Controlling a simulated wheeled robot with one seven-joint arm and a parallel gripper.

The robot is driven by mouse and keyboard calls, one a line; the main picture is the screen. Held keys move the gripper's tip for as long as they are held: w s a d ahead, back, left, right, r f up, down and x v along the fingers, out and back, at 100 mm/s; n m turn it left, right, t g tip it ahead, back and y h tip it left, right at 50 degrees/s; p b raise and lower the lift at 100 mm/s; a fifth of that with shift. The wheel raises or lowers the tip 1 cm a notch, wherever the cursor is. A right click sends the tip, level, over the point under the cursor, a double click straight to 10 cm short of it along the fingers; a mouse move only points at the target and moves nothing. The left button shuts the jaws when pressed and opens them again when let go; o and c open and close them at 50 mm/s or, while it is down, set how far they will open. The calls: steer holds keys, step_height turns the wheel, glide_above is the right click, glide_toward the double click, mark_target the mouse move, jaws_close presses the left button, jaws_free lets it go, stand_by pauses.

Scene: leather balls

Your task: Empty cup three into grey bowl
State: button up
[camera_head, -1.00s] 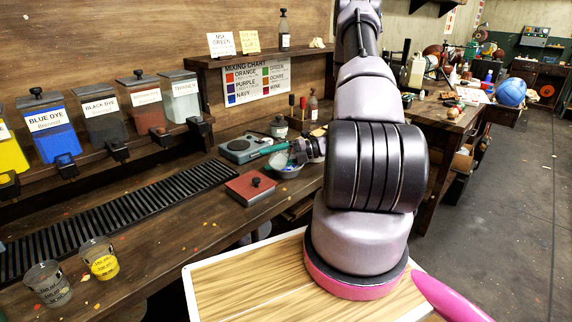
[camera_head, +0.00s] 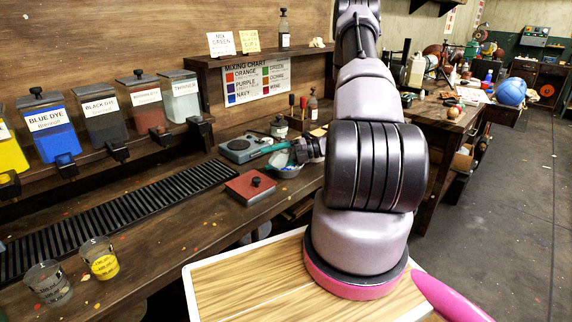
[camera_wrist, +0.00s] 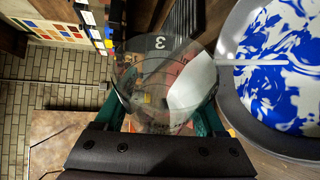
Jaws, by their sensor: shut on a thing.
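Cup three is a clear cup with a "3" on it (camera_wrist: 150,85), held between the teal fingers of my gripper (camera_wrist: 165,120) in the wrist view. The gripper is shut on it. The cup looks tilted, and I cannot tell whether any liquid is left in it. The grey bowl (camera_wrist: 232,112), with swirled blue and white contents, is just right of the cup in the wrist view. In the head view my gripper (camera_head: 277,150) is small and partly hidden by my arm, directly above the bowl (camera_head: 288,172).
A clear cup (camera_head: 48,286) and a cup with yellow liquid (camera_head: 100,260) stand at the bench's near left. Dye dispensers (camera_head: 53,126) line the wall shelf.

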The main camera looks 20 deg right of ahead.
steer(key=shift+w+d+r+m+y, duration=0.15)
steer(key=shift+r+m+y, duration=0.3)
steer(key=shift+m, duration=0.25)
stand_by(1.2)
steer(key=shift+f+m, duration=0.15)
steer(key=shift+m, duration=0.15)
stand_by(0.4)
steer(key=n, duration=0.1)
steer(key=s+a+n+h, duration=0.1)
steer(key=n, duration=0.1)
steer(key=shift+s+a+f+h, duration=0.1)
steer(key=shift+s+h, duration=0.1)
steer(key=shift+h, duration=0.05)
